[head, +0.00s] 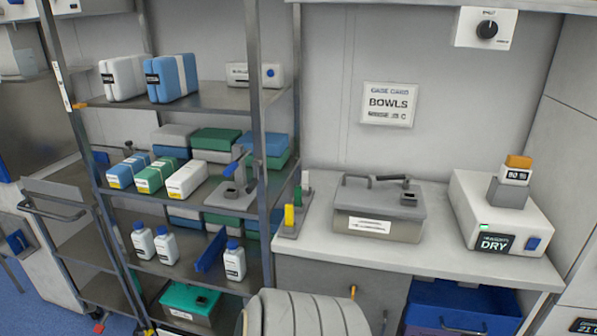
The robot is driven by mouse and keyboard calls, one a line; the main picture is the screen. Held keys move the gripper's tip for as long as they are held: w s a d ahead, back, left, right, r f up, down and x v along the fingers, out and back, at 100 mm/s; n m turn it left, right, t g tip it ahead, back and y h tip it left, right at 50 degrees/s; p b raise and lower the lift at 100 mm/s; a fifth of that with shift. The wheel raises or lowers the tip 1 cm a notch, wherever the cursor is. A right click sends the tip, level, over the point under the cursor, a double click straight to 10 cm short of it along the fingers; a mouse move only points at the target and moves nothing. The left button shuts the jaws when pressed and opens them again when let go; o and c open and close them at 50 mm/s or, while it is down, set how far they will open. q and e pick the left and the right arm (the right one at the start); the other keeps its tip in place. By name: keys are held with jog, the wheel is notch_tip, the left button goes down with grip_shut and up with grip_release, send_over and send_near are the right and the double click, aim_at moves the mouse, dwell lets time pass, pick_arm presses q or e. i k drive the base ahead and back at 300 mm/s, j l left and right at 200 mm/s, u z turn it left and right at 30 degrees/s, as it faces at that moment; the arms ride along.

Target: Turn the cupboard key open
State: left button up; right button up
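A grey cupboard front (310,272) is under the white counter, right of the shelf rack. A small orange piece (353,292) stands out at this front, low in the head view; it looks like the key, but it is too small to tell how it is turned. A rounded, pale ribbed shape at the bottom edge hides the lower part of the cupboard. Neither of my grippers shows in the head view.
The counter (440,258) carries a grey lidded box (378,224) and a white dryer unit (500,215). A metal shelf rack (215,98) with packs and bottles stands left. A blue bin (462,305) sits under the counter at right.

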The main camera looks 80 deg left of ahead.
aim_at(353, 289)
jog(key=u, duration=3.75)
